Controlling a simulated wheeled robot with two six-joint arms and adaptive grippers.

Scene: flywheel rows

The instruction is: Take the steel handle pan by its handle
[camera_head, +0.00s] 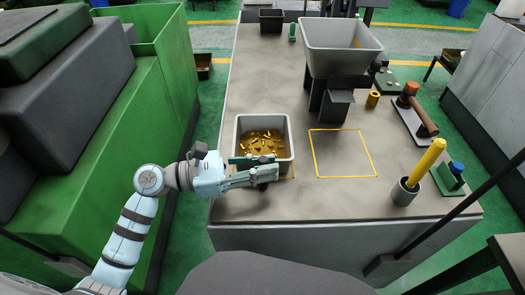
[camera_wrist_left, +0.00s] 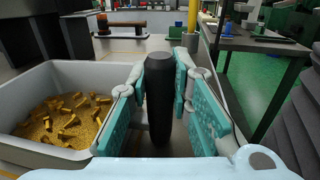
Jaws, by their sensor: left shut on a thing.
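The steel handle pan (camera_head: 238,136) is a grey, square-walled pan holding many small brass pieces, on the near left of the table. It also fills the left of the left wrist view (camera_wrist_left: 90,68). Its black upright handle (camera_wrist_left: 159,105) stands at the pan's near side. My left gripper (camera_head: 266,170) is at that side, with its teal fingers on either side of the handle, shut on it. The pan appears to rest on the table, partly over a yellow outline. The gripper hides most of the handle in the head view. My right gripper is not in view.
An empty yellow square (camera_head: 345,153) is marked right of the pan. A grey hopper (camera_head: 343,62) on a dark stand is behind it. A cup with a yellow-handled tool (camera_head: 405,191), a green block (camera_head: 447,180) and a tool tray (camera_head: 411,122) stand right. A green machine (camera_head: 165,100) borders the left.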

